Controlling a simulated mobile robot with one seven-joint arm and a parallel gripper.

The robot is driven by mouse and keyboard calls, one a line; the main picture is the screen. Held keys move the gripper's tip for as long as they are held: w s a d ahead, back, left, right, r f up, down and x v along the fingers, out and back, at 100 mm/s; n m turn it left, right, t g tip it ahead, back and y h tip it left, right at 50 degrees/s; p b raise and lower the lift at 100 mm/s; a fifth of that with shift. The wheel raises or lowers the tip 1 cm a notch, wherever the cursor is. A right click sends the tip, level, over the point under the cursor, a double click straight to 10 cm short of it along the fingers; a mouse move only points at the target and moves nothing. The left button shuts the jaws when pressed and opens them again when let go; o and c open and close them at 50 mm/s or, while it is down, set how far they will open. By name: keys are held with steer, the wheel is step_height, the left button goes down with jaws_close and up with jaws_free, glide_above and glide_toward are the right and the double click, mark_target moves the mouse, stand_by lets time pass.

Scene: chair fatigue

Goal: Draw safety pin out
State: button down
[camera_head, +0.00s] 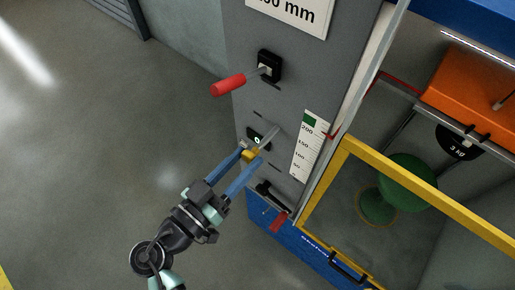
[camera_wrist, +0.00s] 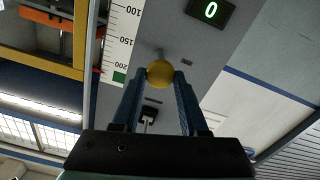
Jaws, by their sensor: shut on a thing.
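The safety pin has a round yellow knob (camera_head: 249,155) at the front of the grey machine column (camera_head: 245,60). In the wrist view the yellow knob (camera_wrist: 160,73) sits between my two blue fingertips, with a short grey shaft behind it running toward the column. My gripper (camera_head: 251,156) is shut on the knob, one finger on each side; it also shows in the wrist view (camera_wrist: 160,80). Whether the shaft's far end is in the column cannot be told.
A red-handled lever (camera_head: 229,85) projects above the pin, and another red handle (camera_head: 279,221) is below. A yellow-framed guard (camera_head: 430,195) stands right. Open floor (camera_head: 80,150) lies left.

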steer(key=shift+s+a, duration=0.25)
steer(key=shift+s, duration=0.1)
steer(key=shift+w+f, duration=0.1)
steer(key=c, duration=0.8)
jaws_free()
steer(key=o, duration=0.4)
steer(key=shift+s, duration=0.2)
steer(key=shift+c, duration=0.2)
steer(key=shift+w, duration=0.1)
